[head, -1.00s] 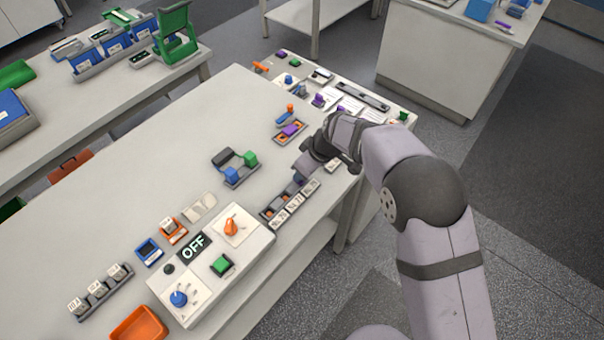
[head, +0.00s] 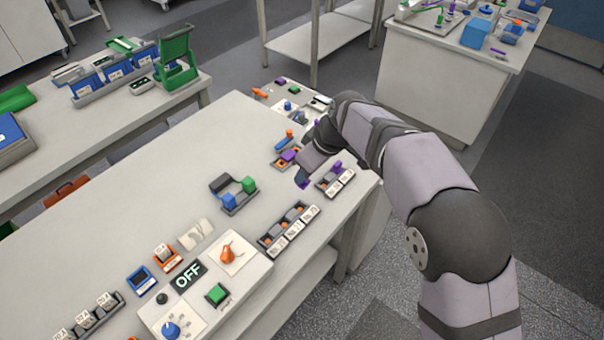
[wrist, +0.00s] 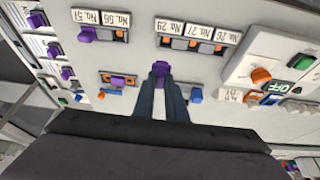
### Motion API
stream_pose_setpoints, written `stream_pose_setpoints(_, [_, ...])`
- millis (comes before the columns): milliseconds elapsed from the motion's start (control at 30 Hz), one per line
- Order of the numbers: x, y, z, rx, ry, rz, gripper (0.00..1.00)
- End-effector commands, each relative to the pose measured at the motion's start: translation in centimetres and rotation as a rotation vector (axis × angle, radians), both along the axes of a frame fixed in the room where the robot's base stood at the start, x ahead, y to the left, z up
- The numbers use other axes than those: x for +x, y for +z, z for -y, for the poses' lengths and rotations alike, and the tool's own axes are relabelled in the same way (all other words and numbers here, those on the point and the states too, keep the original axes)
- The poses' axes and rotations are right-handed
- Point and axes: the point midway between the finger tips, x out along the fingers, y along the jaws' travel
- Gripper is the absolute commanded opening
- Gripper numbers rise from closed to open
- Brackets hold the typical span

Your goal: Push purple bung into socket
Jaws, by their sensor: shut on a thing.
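My gripper (head: 303,178) is shut on a purple bung (wrist: 160,69), held between the fingertips above the table in the wrist view. A three-socket rack (head: 262,238) with white number tags lies nearer the front; it also shows in the wrist view (wrist: 178,45) with orange openings. A shorter tagged rack (head: 322,188) lies right of my gripper; in the wrist view (wrist: 108,36) one place carries a purple bung (wrist: 87,34) and the other shows an orange opening (wrist: 120,34). The held bung appears apart from both racks.
A small holder with a purple piece (head: 289,156) lies just behind my gripper. A black tray with blue and green blocks (head: 238,192) lies to the left. The control box reading OFF (head: 187,274) stands at the front. The table's left middle is clear.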

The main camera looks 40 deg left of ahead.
Motion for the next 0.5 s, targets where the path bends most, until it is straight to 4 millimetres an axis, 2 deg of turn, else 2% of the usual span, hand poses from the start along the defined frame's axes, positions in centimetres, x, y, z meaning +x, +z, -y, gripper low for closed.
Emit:
stream_pose_setpoints(167, [0.9, -1.9, 1.8, -0.007, -0.032, -0.007, 0.00])
stream_pose_setpoints(300, [2.5, -4.4, 3.3, -0.008, -0.069, -0.006, 0.00])
stream_pose_setpoints(500, [5.8, -6.6, 3.4, -0.004, -0.113, -0.004, 0.00])
